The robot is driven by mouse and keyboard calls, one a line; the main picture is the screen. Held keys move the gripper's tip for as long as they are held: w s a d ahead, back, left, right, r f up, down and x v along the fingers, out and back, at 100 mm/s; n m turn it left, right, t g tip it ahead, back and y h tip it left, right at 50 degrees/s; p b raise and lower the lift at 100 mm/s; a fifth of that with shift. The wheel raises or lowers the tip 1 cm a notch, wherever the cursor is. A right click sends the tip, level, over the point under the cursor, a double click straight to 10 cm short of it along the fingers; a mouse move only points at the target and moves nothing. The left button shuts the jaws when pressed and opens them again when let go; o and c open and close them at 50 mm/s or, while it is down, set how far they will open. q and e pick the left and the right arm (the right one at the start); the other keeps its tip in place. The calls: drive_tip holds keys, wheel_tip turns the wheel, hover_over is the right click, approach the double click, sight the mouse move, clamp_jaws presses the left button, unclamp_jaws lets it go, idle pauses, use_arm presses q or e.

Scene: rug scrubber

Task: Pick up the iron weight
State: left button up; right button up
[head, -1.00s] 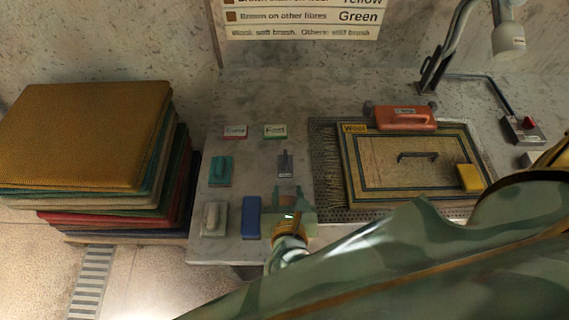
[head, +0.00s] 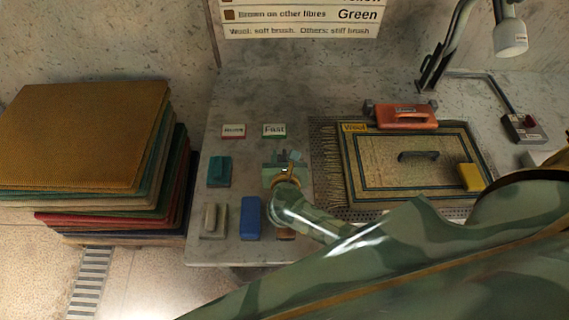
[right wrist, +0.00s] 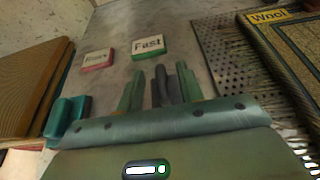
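A small dark grey piece with an upright part, which I take for the iron weight, stands on the grey bench and shows between my right fingers in the right wrist view (right wrist: 182,82). In the head view my right gripper (head: 284,168) is over its place and hides most of it. In the right wrist view the green fingers of the right gripper (right wrist: 161,92) stand apart, one on each side of dark upright pieces. Contact cannot be made out. My left gripper is in neither view.
Beside the gripper are a teal brush (head: 219,171), a beige brush (head: 213,220) and a blue block (head: 250,218). Two small label cards (head: 274,130) lie behind. A rug (head: 375,180) with a dark handle, orange tool (head: 405,117) and yellow block (head: 470,177) lies right.

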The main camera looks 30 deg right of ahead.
drive_tip(key=shift+w+d+f, duration=0.3)
drive_tip(key=shift+w, duration=0.25)
drive_tip(key=shift+s, duration=0.1)
clamp_jaws()
idle(0.9)
drive_tip(key=shift+r, duration=0.1)
